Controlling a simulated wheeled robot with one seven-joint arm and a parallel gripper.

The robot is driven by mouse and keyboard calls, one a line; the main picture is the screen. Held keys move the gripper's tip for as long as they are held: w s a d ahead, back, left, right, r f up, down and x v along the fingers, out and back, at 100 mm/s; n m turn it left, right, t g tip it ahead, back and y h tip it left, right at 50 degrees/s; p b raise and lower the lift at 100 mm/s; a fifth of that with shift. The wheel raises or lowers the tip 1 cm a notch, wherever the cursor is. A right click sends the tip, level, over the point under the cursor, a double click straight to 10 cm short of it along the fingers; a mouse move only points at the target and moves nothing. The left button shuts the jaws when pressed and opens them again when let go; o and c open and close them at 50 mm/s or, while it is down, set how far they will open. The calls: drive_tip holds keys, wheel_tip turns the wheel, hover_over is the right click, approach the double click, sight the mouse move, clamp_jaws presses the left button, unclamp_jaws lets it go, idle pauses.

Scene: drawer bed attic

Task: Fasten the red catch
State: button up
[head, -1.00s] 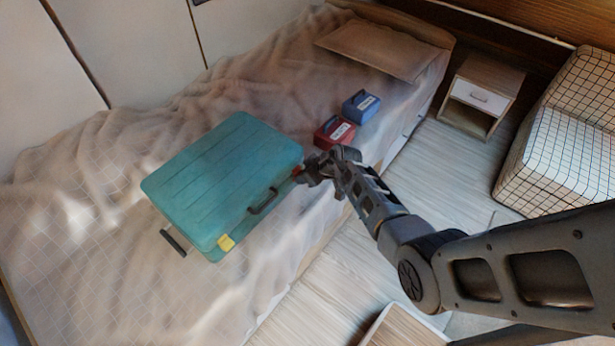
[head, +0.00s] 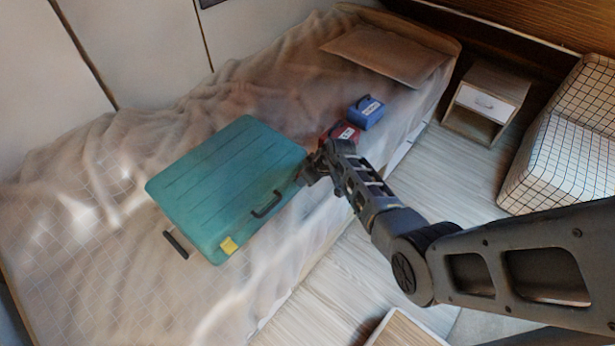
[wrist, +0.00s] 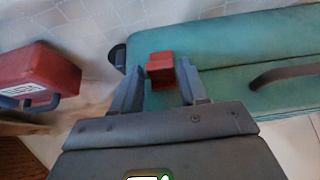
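The teal suitcase (head: 225,185) lies flat on the bed with its lid down. Its red catch (wrist: 160,69) shows in the wrist view at the end of the case nearest the red box, standing out from the case's front side. My gripper (wrist: 160,82) has one finger on each side of the catch, with little space beside it. I see no clear grip on it. In the head view my gripper (head: 312,172) is at the case's right front corner and hides the catch. A yellow catch (head: 228,244) sits at the other front corner, against the case.
A dark handle (head: 267,205) is on the case's front between the catches. A red box (head: 345,132) with a label stands close behind my gripper, also at left in the wrist view (wrist: 38,78). A blue box (head: 367,112) stands beyond it. A nightstand (head: 486,103) is at right.

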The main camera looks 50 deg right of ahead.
drive_tip(key=shift+o, duration=1.4)
drive_tip(key=shift+s, duration=0.1)
drive_tip(key=v, duration=0.7)
drive_tip(key=shift+s+r, duration=0.2)
drive_tip(key=shift+r, duration=0.1)
